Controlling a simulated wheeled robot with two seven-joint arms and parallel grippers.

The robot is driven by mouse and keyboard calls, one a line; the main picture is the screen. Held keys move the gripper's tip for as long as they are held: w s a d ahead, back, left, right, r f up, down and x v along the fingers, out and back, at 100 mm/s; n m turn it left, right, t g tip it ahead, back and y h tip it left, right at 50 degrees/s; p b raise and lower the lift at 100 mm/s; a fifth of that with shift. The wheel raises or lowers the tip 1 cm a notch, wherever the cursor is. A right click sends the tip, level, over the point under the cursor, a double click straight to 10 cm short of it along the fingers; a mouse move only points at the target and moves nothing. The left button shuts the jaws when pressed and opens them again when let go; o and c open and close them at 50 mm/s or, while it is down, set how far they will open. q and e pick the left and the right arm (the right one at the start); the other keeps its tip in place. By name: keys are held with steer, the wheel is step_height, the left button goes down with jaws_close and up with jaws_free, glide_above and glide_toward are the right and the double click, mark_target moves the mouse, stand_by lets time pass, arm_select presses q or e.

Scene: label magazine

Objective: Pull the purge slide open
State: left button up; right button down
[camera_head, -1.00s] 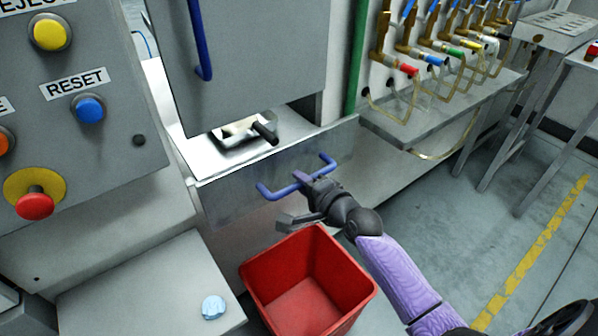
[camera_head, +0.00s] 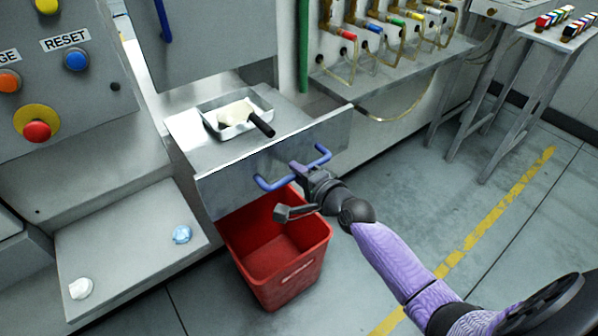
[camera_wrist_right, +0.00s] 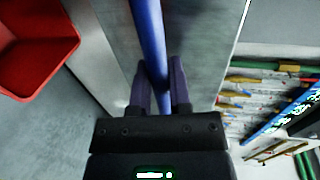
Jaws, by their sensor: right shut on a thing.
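The purge slide (camera_head: 230,177) is a metal drawer with a grey front panel and a blue bar handle (camera_head: 270,184). It stands pulled out from the machine, its flat top showing. My right gripper (camera_head: 300,170) is shut on the blue handle. In the right wrist view the two fingers (camera_wrist_right: 160,85) sit on either side of the blue bar (camera_wrist_right: 150,40). A metal tray (camera_head: 262,103) with pale material and a black-handled tool (camera_head: 262,124) lies on the slide's top. My left gripper is not in view.
A red bin (camera_head: 300,268) stands on the floor beneath the slide's front. A control panel (camera_head: 60,110) with buttons is at left, above a grey ledge (camera_head: 120,245) with a blue knob-like piece and a white one. Valves with hoses line the back right.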

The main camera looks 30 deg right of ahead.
steer(key=shift+s+f, duration=0.1)
steer(key=shift+s, duration=0.05)
steer(key=c, duration=0.6)
jaws_free()
steer(key=p+v, duration=0.3)
steer(key=v, duration=0.6)
steer(key=shift+s, duration=0.4)
steer(key=shift+d, duration=0.1)
